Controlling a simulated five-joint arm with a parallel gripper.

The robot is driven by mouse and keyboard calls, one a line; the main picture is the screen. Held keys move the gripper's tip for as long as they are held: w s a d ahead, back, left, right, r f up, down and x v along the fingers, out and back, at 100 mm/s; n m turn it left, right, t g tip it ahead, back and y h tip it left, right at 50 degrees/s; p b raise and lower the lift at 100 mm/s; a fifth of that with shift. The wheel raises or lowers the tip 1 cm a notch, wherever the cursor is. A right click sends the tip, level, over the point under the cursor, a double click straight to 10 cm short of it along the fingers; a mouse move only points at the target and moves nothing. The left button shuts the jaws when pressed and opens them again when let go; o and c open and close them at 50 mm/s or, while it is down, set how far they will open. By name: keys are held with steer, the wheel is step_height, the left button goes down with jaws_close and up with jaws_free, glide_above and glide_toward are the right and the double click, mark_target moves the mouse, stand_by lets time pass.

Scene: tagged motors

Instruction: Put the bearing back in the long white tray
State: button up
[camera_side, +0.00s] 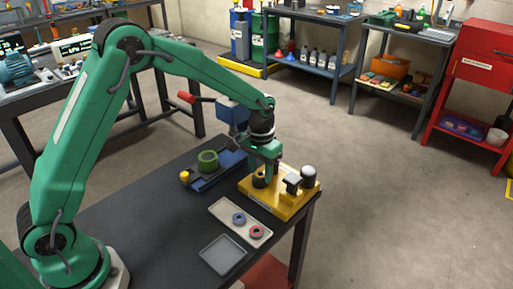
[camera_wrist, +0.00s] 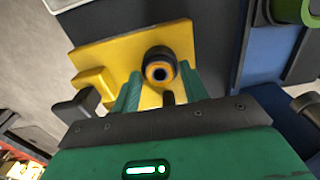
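A dark ring-shaped piece with an orange inner ring, which looks like the bearing (camera_side: 259,181), stands on the yellow fixture (camera_side: 285,204) in the side view. In the wrist view the same piece (camera_wrist: 157,66) shows its dark central hole, with the yellow plate (camera_wrist: 100,50) around it. My gripper (camera_side: 263,168) is just above it, pointing down. In the wrist view my gripper (camera_wrist: 160,75) is open, with one green finger on each side of the piece and small gaps. The long white tray (camera_side: 219,208) holds a blue ring (camera_side: 239,218) and a red ring (camera_side: 256,232).
A grey square tray (camera_side: 222,255) lies in front of the white tray. A dark knob-topped post (camera_side: 308,176) and a dark block (camera_side: 292,183) stand on the fixture. A green ring-shaped part (camera_side: 208,160) sits on a blue base behind. The left of the black table is clear.

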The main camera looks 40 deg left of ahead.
mark_target(260, 174)
steer(key=c, duration=0.6)
steer(key=shift+r, duration=0.35)
steer(key=shift+r, duration=0.35)
steer(key=shift+r, duration=0.7)
steer(key=shift+r, duration=1.35)
steer(key=shift+r, duration=0.1)
